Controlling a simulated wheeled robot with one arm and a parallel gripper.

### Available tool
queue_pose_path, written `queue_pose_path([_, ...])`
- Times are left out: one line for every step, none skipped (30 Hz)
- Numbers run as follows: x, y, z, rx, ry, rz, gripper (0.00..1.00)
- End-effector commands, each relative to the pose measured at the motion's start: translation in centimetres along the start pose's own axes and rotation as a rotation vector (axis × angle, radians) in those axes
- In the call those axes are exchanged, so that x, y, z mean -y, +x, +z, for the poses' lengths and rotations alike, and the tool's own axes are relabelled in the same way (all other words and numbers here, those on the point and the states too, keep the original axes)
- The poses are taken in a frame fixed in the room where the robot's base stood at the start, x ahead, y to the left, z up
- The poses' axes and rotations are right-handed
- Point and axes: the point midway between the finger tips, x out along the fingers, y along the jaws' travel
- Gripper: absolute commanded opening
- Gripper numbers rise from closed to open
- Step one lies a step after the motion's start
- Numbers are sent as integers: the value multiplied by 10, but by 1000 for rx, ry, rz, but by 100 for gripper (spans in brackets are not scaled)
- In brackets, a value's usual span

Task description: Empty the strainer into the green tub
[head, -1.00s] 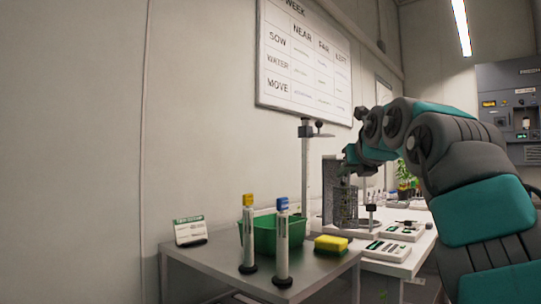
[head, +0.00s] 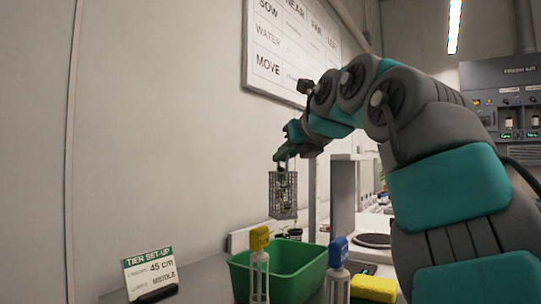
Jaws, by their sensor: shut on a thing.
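The strainer (head: 283,197), a grey wire-mesh basket, hangs upright from my gripper (head: 286,162) in the head view. My gripper is shut on its top; the fingertips are small and partly hidden. Something shows faintly through the mesh, but I cannot tell what it is. The green tub (head: 240,279) stands on the bench below the strainer, open at the top. The strainer is apart from the tub, above its back rim in the picture; I cannot tell whether it is over the opening. The tub's floor is partly hidden.
A yellow-capped tube (head: 259,270) and a blue-capped tube (head: 338,270) stand in front of the tub. A yellow sponge (head: 373,289) lies to the right. A sign card (head: 149,270) stands at the left. A small dark pot (head: 295,233) is behind the tub.

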Motion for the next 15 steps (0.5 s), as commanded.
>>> queue_pose_path([-1,-1,0,1,0,2,0])
queue_pose_path([-1,-1,1,1,1,3,0])
queue_pose_path([-2,-1,1,2,5,5,0])
queue_pose_path([-2,-2,1,3,10,8,0])
queue_pose_path([-2,-2,1,5,16,10,0])
queue_pose_path([-1,-2,0,8,27,15,0])
queue_pose_path([-1,-2,0,10,38,18,0])
queue_pose_path([0,-2,0,13,51,23,0])
queue_pose_path([1,-2,-1,16,70,30,0])
queue_pose_path([1,-2,-1,20,84,36,0])
queue_pose_path([1,-2,-2,24,99,42,0])
queue_pose_path([2,-2,-2,29,124,52,0])
queue_pose_path([3,-2,-3,34,146,60,0])
queue_pose_path([4,-2,-4,39,168,67,0])
queue_pose_path([4,-2,-4,46,194,78,0])
